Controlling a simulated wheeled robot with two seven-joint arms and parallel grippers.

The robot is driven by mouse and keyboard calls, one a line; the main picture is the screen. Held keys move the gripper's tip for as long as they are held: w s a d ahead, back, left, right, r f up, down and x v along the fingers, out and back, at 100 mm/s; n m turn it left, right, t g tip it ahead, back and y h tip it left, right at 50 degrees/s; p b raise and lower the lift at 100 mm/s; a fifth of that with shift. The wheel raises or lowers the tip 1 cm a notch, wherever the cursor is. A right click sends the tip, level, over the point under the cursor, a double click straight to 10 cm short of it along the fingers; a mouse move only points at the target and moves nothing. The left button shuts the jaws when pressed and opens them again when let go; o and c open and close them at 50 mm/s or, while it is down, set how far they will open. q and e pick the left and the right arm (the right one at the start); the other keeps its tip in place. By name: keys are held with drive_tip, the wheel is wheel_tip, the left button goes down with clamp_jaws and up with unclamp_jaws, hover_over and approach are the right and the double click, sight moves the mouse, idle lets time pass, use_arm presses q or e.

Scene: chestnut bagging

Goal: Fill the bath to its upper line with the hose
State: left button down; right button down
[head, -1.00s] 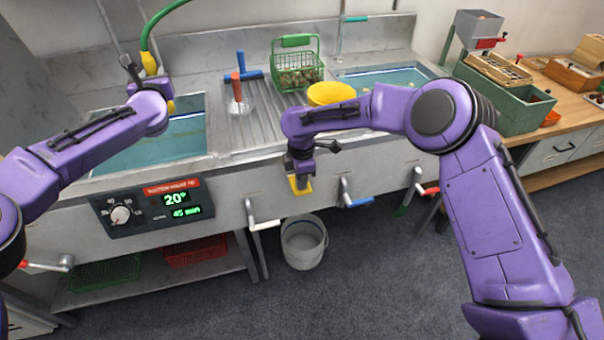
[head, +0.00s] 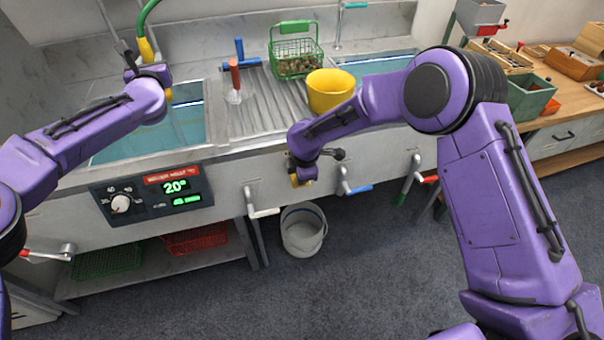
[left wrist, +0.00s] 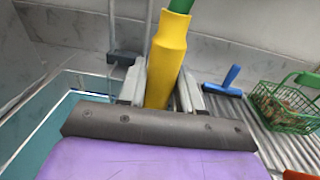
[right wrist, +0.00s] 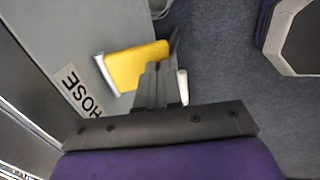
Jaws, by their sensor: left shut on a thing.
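The bath (head: 208,112) is the left basin, with blue-green water (head: 150,142) in it. I cannot make out its upper line. My left gripper (head: 148,72) is shut on the yellow nozzle (left wrist: 167,62) of the green hose (head: 146,14), above the bath's far side. The nozzle's outlet is hidden, and I cannot tell if water runs. My right gripper (right wrist: 160,85) has its fingers close together, right at the yellow lever (right wrist: 136,66) beside the HOSE label (right wrist: 82,92). The lever is mostly hidden in the head view. Whether the fingers touch it is unclear.
A yellow tub (head: 330,92) and a green basket (head: 296,58) stand on the ribbed drainer. A red-handled tool (head: 234,80) stands beside the bath. White-handled (head: 262,213) and blue-handled (head: 357,189) levers flank the yellow one. A bucket (head: 303,232) is on the floor.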

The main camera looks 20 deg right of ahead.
drive_tip(key=shift+s+f, duration=0.2)
drive_tip(key=shift+f, duration=0.05)
drive_tip(key=s+v, duration=0.2)
drive_tip(key=v, duration=1.2)
drive_tip(key=shift+f, duration=0.15)
idle(0.5)
